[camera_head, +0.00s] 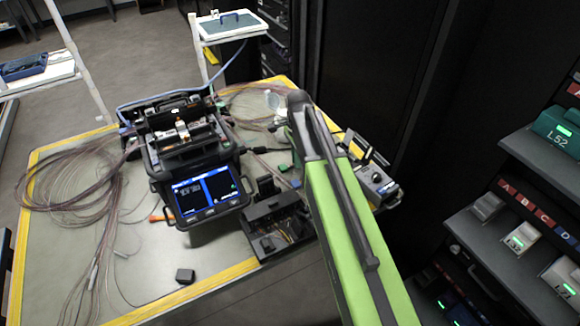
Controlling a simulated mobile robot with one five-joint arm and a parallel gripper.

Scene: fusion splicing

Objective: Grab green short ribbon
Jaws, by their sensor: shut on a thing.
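My green and dark grey arm reaches from the lower right up over the table. My gripper (298,104), at its dark far end, is above the table's back right part, right of the splicer. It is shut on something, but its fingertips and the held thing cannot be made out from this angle. A small green piece (283,167) shows left of my arm, near the black tray. I cannot tell whether it is the green short ribbon. No other clear green ribbon shows, and my arm hides part of the table.
The fusion splicer (195,160), with a lit screen, stands on the yellow-edged table (135,262). A black tray (277,225) is close left of my arm, and a device with a knob (377,177) is right of it. Loose fibres lie left. Shelves (490,225) stand at the right.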

